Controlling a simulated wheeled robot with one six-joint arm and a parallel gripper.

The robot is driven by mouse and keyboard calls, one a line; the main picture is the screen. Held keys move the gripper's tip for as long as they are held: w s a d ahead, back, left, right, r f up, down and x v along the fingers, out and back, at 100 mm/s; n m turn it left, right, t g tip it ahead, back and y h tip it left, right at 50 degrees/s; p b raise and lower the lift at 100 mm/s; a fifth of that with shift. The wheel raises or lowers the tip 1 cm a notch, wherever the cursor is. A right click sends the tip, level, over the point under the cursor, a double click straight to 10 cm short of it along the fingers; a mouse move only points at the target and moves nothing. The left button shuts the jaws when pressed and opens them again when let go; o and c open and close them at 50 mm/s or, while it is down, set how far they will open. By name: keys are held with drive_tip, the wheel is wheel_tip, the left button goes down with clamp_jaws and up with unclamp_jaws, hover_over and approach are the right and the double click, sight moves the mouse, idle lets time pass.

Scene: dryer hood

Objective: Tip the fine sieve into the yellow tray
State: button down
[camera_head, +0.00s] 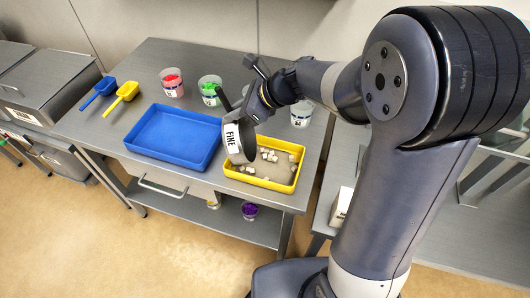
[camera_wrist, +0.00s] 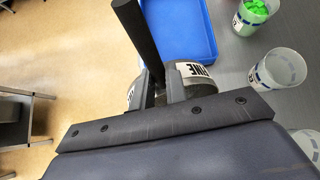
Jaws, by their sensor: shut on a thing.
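The fine sieve (camera_head: 239,142) is a dark round pan with a white FINE label. It is steeply tilted, its label side facing the camera, above the left part of the yellow tray (camera_head: 262,186). Several pale chunks lie in the tray on a greyish-beige floor. My gripper (camera_head: 255,108) is shut on the sieve's dark handle; the wrist view shows the fingers (camera_wrist: 160,88) around it and part of the labelled sieve (camera_wrist: 194,74) behind them. The sieve's inside is hidden, so I cannot tell whether anything is left in it.
An empty blue tray (camera_head: 174,137) sits left of the yellow one. Behind stand tubs with red (camera_head: 172,82) and green (camera_head: 210,90) contents, and another tub (camera_head: 301,114) right of my gripper. Blue (camera_head: 98,92) and yellow (camera_head: 121,97) scoops lie at the left. A purple-filled tub (camera_head: 249,211) stands on the lower shelf.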

drive_tip(key=shift+w+a+f+h+p, duration=0.15)
drive_tip(key=shift+a+h+p, duration=0.75)
drive_tip(key=shift+a+p, duration=1.2)
drive_tip(key=w+a+f+n+g+h, duration=0.1)
drive_tip(key=a+f+h, duration=1.1)
drive_tip(key=a, duration=0.3)
drive_tip(key=shift+a+f, duration=0.3)
drive_tip(key=shift+f, duration=0.15)
drive_tip(key=shift+w, duration=0.1)
